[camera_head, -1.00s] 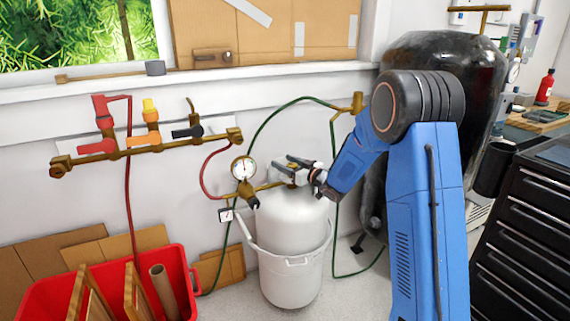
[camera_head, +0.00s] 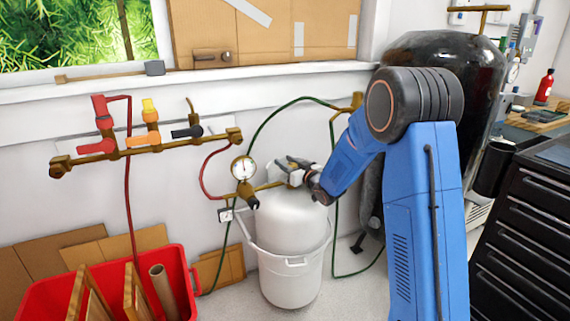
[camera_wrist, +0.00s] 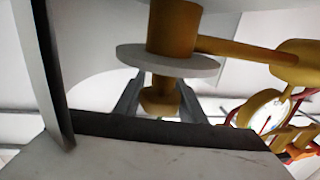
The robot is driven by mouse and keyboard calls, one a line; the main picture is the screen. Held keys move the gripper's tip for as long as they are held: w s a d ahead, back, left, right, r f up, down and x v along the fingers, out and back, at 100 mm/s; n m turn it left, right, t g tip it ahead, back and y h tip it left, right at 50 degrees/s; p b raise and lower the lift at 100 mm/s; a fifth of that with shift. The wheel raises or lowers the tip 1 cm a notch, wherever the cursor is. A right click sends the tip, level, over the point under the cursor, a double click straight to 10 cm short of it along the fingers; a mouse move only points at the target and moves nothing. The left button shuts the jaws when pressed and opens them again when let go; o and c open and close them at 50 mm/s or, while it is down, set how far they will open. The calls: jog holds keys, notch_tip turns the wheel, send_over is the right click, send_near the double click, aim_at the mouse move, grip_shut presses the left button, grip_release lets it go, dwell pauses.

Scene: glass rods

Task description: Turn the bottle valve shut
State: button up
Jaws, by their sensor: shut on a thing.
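The white gas bottle (camera_head: 288,215) stands upright in a white bucket (camera_head: 291,285) against the wall. My gripper (camera_head: 286,164) is at its top, reaching in from the right, and hides most of the bottle valve in the head view. In the wrist view the brass bottle valve (camera_wrist: 160,98) shows with a pale disc (camera_wrist: 168,62) across its stem. The fingers of my gripper (camera_wrist: 160,100) stand on both sides of its brass end and are shut on it. A brass pipe (camera_wrist: 245,50) runs from the valve towards the regulator and its gauge (camera_head: 243,168).
A red hose (camera_head: 206,170) and a green hose (camera_head: 258,135) hang close by. A brass manifold (camera_head: 140,150) with coloured taps is on the wall at left. A red bin (camera_head: 60,290) stands below. A dark tank (camera_head: 450,70) and black drawers (camera_head: 530,220) are at right.

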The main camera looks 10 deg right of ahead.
aim_at(294, 163)
jog(key=m+h, duration=0.1)
jog(key=h, duration=0.1)
jog(key=d+m+t+h, duration=0.1)
jog(key=m+h, duration=0.1)
jog(key=h, duration=0.1)
jog(key=shift+w, duration=0.15)
jog(key=m+h, duration=0.2)
jog(key=d+m+h, duration=0.1)
jog(key=h, duration=0.2)
jog(key=shift+m+h, duration=0.3)
jog(key=shift+m, duration=0.1)
jog(key=m+h, duration=0.1)
jog(key=h, duration=0.1)
jog(key=d+m+g+h, duration=0.1)
jog(key=m+h, duration=0.1)
jog(key=h, duration=0.1)
jog(key=shift+d+m+g, duration=0.1)
jog(key=shift+m+g, duration=0.2)
jog(key=shift+s+d+r+m+g+h, duration=0.1)
jog(key=shift+s+d+m+g+h, duration=0.15)
jog(key=shift+m+g+h, duration=0.5)
jog(key=shift+s+d+m+g+h, duration=0.2)
jog(key=shift+m+h, duration=0.35)
jog(key=shift+h, duration=0.4)
jog(key=shift+g, duration=0.25)
jog(key=o, duration=1)
jog(key=shift+o, duration=0.2)
